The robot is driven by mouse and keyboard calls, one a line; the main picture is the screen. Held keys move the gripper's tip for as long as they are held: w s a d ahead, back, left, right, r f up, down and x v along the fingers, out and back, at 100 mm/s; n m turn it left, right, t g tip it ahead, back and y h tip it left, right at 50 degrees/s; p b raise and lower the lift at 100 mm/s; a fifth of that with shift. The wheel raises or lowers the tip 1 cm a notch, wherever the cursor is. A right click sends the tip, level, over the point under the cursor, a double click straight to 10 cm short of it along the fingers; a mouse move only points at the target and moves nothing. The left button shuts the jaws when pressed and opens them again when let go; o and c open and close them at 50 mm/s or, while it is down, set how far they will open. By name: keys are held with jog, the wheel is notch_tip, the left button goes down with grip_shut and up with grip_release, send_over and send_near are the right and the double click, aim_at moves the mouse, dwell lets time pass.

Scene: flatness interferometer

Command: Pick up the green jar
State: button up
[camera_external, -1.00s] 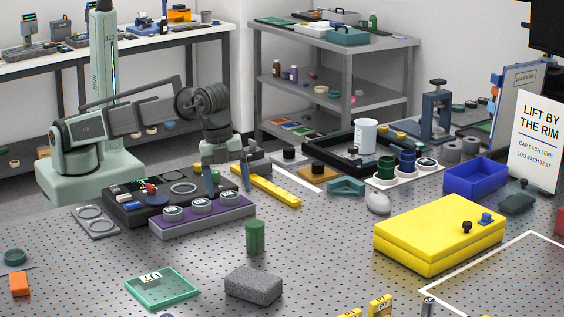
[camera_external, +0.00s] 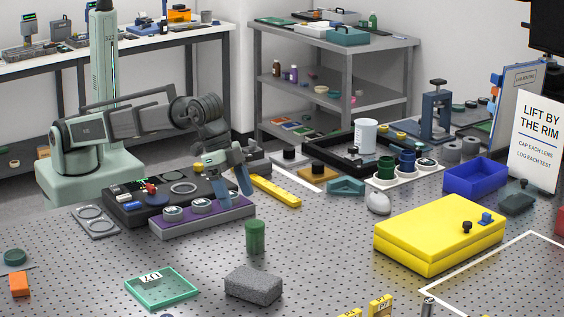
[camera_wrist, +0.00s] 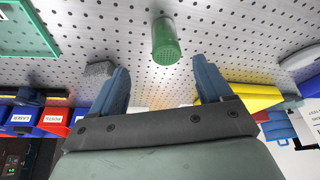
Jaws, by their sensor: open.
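The green jar (camera_external: 255,237), a small upright cylinder, stands on the perforated table in front of the purple rack. It also shows in the wrist view (camera_wrist: 165,40), just beyond the fingertips and roughly between them. My gripper (camera_external: 232,192) is open and empty, with its blue fingers over the right end of the purple rack, above and behind the jar. In the wrist view my gripper (camera_wrist: 160,66) has its two fingers wide apart. They are not touching the jar.
A grey foam block (camera_external: 254,285) and a green-rimmed tray (camera_external: 160,290) lie in front of the jar. A large yellow case (camera_external: 440,235) is to the right. The table around the jar is clear.

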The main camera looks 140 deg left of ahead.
aim_at(247, 223)
jog(key=x, duration=0.6)
jog(key=shift+w+a+f, duration=0.1)
jog(key=shift+w+f, duration=0.05)
jog(key=shift+f, duration=0.05)
jog(key=shift+a+x, duration=0.25)
jog(key=shift+x, duration=1.05)
jog(key=shift+a+x, duration=0.25)
jog(key=shift+x, duration=1.1)
jog(key=shift+r, duration=0.1)
jog(key=c, duration=1.1)
